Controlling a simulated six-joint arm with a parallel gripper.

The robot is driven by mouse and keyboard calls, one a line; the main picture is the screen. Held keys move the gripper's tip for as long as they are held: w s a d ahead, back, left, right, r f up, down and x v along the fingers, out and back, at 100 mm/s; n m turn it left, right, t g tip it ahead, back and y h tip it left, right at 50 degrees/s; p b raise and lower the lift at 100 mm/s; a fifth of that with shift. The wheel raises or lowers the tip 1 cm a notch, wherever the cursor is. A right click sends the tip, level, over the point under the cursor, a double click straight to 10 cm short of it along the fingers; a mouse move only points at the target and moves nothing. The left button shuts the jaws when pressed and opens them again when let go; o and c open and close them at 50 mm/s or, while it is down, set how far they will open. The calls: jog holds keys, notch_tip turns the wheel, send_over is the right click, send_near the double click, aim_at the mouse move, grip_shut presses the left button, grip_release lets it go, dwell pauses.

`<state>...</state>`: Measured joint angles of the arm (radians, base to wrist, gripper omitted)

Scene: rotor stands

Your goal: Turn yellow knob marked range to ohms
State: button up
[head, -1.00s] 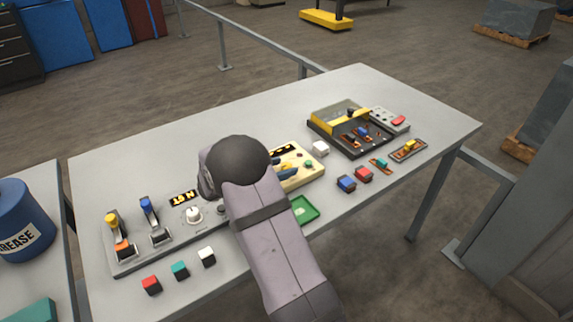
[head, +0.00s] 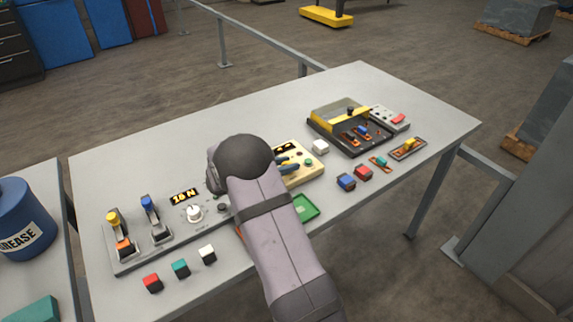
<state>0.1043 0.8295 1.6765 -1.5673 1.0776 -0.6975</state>
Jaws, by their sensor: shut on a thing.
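A cream-yellow instrument box (head: 305,176) with a small dark display (head: 284,148) lies at the middle of the table, partly behind my arm. A teal knob (head: 308,165) and a dark bluish part show on its face. I cannot make out a yellow knob marked range; my arm's wrist hides the box's left part. My gripper's fingers are hidden behind the wrist, so what they touch does not show.
A grey panel (head: 128,262) with levers, a white knob (head: 194,213) and a lit display (head: 185,195) lies left. Loose coloured blocks lie along the front. A green tray (head: 306,208) is right of my arm. A black-and-yellow case (head: 340,137) stands right. The table's back left is clear.

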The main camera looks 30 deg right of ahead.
jog(key=shift+m+g, duration=0.6)
jog(key=shift+g, duration=0.1)
jog(key=o, duration=1.1)
jog(key=shift+a, duration=0.1)
jog(key=shift+b+v, duration=0.9)
jog(key=shift+v, duration=2.7)
